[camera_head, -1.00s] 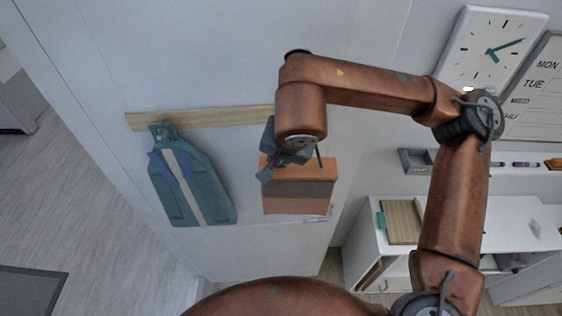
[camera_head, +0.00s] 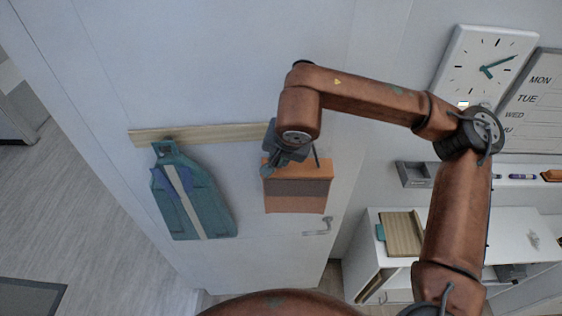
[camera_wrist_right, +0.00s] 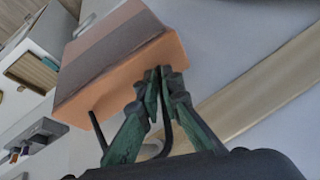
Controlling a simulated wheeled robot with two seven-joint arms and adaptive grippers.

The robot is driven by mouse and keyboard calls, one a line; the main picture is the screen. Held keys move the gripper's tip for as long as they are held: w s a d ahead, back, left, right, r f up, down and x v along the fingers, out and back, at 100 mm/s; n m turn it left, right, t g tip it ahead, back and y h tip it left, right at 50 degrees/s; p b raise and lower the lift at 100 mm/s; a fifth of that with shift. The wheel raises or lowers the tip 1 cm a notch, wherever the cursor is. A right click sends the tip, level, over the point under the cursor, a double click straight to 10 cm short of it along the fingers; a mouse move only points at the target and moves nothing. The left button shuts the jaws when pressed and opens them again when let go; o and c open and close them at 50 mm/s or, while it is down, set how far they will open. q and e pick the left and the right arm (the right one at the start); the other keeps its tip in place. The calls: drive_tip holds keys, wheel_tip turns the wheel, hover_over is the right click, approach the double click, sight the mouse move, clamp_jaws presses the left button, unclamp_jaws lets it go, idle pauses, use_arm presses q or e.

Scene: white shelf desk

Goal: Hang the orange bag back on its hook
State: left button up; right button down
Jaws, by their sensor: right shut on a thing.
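The orange bag (camera_head: 297,196), with a dark grey band across it, hangs upright from my right gripper (camera_head: 285,162), in front of the white door. In the right wrist view the bag (camera_wrist_right: 118,55) lies beyond the fingertips of the right gripper (camera_wrist_right: 160,85), which are close together at its top; a dark curved strap passes by them. The wooden hook rail (camera_head: 215,133) runs behind the gripper, and also shows in the wrist view (camera_wrist_right: 265,90). The orange bag's hook is hidden behind my gripper and arm in the head view. My left gripper is not in view.
A teal garment or bag (camera_head: 195,195) hangs at the left of the rail. A door handle (camera_head: 318,229) is below right of the orange bag. A white desk (camera_head: 500,225), grey wall box (camera_head: 414,174), clock (camera_head: 487,68) and weekly board (camera_head: 535,105) stand to the right.

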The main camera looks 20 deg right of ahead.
drive_tip(key=shift+w+d, duration=0.1)
drive_tip(key=shift+w, duration=0.2)
drive_tip(key=shift+w+f, duration=0.1)
drive_tip(key=shift+w, duration=0.1)
drive_tip(key=shift+w+d+f+b, duration=0.2)
drive_tip(key=shift+w+f+b, duration=0.2)
drive_tip(key=shift+w+b, duration=0.1)
